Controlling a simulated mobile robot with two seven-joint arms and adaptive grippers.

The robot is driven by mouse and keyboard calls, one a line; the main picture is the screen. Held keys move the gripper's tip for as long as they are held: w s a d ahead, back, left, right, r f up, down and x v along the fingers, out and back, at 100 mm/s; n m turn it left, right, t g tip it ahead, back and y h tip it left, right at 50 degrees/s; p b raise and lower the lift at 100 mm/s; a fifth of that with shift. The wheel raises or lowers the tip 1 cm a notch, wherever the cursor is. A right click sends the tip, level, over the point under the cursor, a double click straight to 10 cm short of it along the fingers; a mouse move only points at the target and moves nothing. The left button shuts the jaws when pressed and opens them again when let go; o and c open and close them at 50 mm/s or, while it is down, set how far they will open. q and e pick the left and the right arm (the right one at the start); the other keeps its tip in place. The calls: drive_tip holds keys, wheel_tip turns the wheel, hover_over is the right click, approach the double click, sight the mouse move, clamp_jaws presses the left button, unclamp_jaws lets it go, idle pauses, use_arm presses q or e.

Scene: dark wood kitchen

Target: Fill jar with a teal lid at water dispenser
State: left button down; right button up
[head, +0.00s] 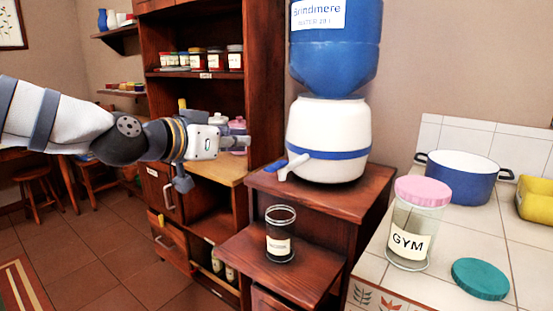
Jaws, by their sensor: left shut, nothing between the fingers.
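A teal lid (480,279) lies flat on the tiled counter at the right, off any jar. An open glass jar with a small pale label (279,247) stands upright on the lower wooden shelf, below the dispenser's spout. It looks dark inside, and I cannot tell whether it holds water. The water dispenser (328,135) is a white crock with a blue band, a blue bottle on top and a white tap with a blue lever (293,166). My left gripper (241,143) is shut and empty, left of the dispenser. My right gripper is out of view.
A GYM jar with a pink lid (411,222) stands beside the teal lid on the counter (372,276). A blue pot (457,177) and a yellow container (537,199) are behind. A tall wooden cabinet (262,90) with jars stands behind my left gripper.

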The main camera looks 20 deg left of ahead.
use_arm(q)
drive_tip(key=shift+r, duration=0.15)
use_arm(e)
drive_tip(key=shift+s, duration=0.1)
use_arm(q)
drive_tip(key=b, duration=0.3)
hover_over(277, 166)
drive_tip(key=s+a, duration=0.1)
drive_tip(key=s, duration=0.2)
wheel_tip(277, 166, down, 3)
wheel_tip(277, 166, down, 4)
drive_tip(key=shift+a+r, duration=0.1)
drive_tip(key=shift+r, duration=0.1)
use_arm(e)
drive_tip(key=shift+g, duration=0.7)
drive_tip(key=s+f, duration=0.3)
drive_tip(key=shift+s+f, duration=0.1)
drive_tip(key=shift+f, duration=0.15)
